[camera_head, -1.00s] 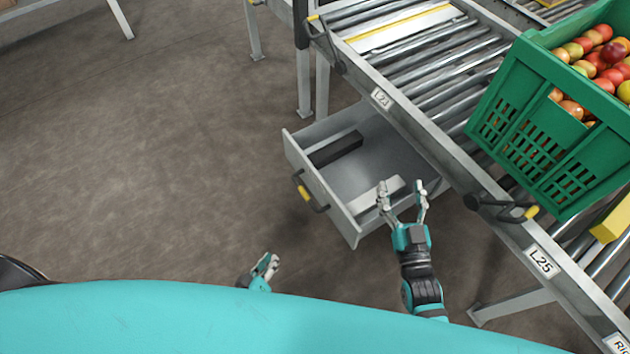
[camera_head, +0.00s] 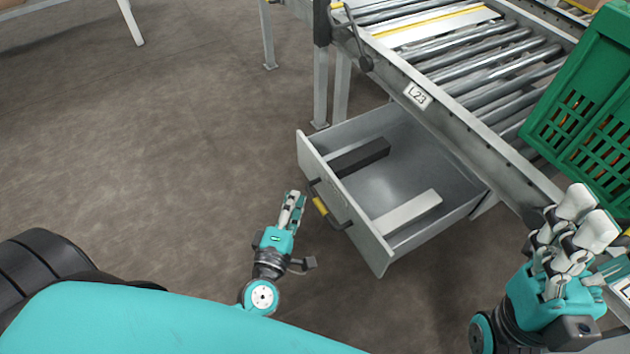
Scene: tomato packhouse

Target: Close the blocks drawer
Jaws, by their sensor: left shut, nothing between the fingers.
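The blocks drawer (camera_head: 348,210) is pulled out from under the roller conveyor in the middle of the head view. A dark block (camera_head: 360,157) and a light grey block (camera_head: 408,212) lie in it. Its front panel carries a dark handle with a yellow grip (camera_head: 320,206). My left gripper (camera_head: 294,196) is shut and empty, just left of the handle and apart from it in the picture. My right gripper (camera_head: 590,212) is large at the lower right, right of the drawer; its fingers overlap in view, so I cannot tell whether it is open.
The roller conveyor (camera_head: 480,65) runs above the drawer, with an L23 label (camera_head: 417,95) on its rail. A green crate (camera_head: 570,135) stands on it at the right. The floor (camera_head: 170,130) left of the drawer is clear.

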